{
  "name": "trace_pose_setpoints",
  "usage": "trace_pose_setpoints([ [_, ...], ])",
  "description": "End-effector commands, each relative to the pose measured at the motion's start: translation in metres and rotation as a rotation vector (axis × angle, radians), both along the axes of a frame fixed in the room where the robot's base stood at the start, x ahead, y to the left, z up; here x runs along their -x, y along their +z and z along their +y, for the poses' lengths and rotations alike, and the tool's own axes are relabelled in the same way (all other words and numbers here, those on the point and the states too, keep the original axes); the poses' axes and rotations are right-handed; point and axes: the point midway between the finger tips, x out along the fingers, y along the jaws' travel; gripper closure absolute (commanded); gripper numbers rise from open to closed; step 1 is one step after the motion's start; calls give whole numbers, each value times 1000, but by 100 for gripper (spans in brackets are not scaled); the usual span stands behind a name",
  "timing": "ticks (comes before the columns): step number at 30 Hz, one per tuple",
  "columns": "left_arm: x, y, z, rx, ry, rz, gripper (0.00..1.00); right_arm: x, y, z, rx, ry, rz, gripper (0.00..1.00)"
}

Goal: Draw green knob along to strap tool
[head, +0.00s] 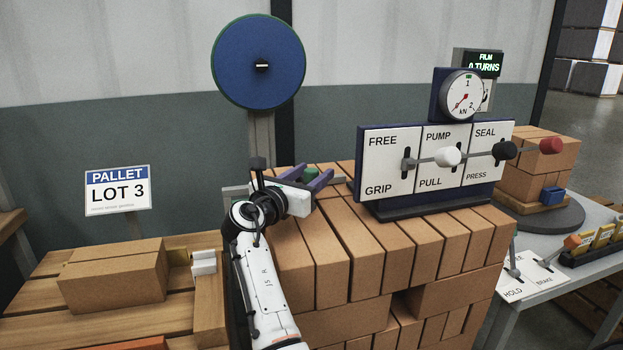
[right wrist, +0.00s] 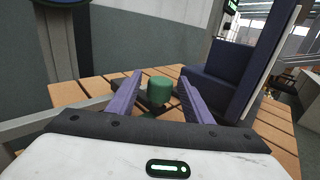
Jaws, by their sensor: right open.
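The green knob (head: 311,173) sits low over the top of the brick stack, left of the strap tool. In the right wrist view the knob (right wrist: 160,88) is a short green cylinder on a dark base, between the fingers. My right gripper (head: 317,177) is open, its purple fingers on either side of the knob; I cannot tell whether they touch it. The strap tool (head: 388,194) is a dark-based panel marked FREE/GRIP, PUMP/PULL and SEAL/PRESS, with levers and a round gauge (head: 463,96) on top. Its dark side (right wrist: 215,70) shows in the right wrist view. My left gripper is out of view.
Bricks (head: 345,250) form the stack under the tool. A blue reel (head: 258,62) stands behind. A PALLET LOT 3 sign (head: 118,190) and a loose block (head: 113,274) are at left. A grey side table (head: 570,245) with a HOLD/BRAKE plate is at right.

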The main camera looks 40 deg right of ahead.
Motion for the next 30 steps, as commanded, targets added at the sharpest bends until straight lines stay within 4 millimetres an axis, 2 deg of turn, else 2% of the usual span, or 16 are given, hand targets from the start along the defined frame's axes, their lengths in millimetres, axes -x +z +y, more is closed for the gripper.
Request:
trace_pose_setpoints([
  [5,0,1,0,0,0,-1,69,0,0,0,0,0,0,56],
  [13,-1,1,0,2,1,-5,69,0,0,0,0,0,0,100],
  [19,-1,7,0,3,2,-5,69,2,2,-4,-1,-2,1,100],
  [25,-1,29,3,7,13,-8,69,15,4,-29,0,-4,5,100],
  [30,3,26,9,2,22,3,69,21,1,-40,-2,-3,2,100],
])
